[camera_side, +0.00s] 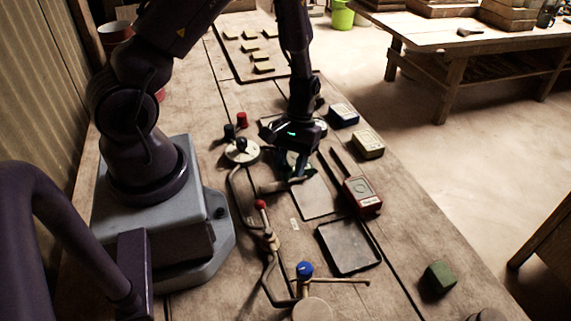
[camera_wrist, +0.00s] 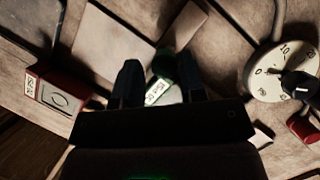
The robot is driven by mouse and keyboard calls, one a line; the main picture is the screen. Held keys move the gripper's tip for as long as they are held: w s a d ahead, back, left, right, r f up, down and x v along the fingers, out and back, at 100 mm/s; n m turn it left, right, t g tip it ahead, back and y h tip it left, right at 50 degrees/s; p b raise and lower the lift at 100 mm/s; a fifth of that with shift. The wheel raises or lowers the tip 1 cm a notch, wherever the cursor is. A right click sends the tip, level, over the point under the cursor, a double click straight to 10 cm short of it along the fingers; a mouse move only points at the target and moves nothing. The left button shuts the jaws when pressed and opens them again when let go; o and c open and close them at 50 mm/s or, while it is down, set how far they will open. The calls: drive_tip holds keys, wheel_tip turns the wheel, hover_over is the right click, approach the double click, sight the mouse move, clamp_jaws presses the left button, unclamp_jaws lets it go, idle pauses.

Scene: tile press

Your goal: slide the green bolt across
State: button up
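The green bolt (camera_wrist: 164,64) shows in the wrist view between my gripper's two dark fingers, with a small white label (camera_wrist: 158,91) beside it. My gripper (camera_wrist: 161,75) points down at it with the fingers spread to either side. The bolt lies closer to the right finger, and a gap shows at the left finger. In the side view my gripper (camera_side: 296,165) is low over the press, beside a flat grey plate (camera_side: 316,198), and largely hides the bolt. Contact between the fingers and the bolt cannot be made out.
A white dial (camera_side: 242,152) stands left of my gripper. A red-knobbed lever (camera_side: 261,205) and a blue-knobbed lever (camera_side: 304,270) are nearer the camera. A red box (camera_side: 362,195) stands at right, by a dark-rimmed tray (camera_side: 348,247). A green block (camera_side: 438,278) lies near right.

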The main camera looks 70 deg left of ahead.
drive_tip(key=shift+o, duration=0.7)
drive_tip(key=shift+s, duration=0.1)
drive_tip(key=v, duration=1.3)
drive_tip(key=s+d+r+m+t+y, duration=0.1)
drive_tip(key=s+d+r+m+t, duration=0.3)
drive_tip(key=r, duration=0.5)
drive_tip(key=s+d+r+m+t+y, duration=0.2)
drive_tip(key=s+d+r+m+t, duration=0.2)
drive_tip(key=r, duration=0.6)
drive_tip(key=shift+s+d+m+t, duration=0.3)
drive_tip(key=shift+s+d+m, duration=0.2)
drive_tip(key=shift+s+d, duration=0.6)
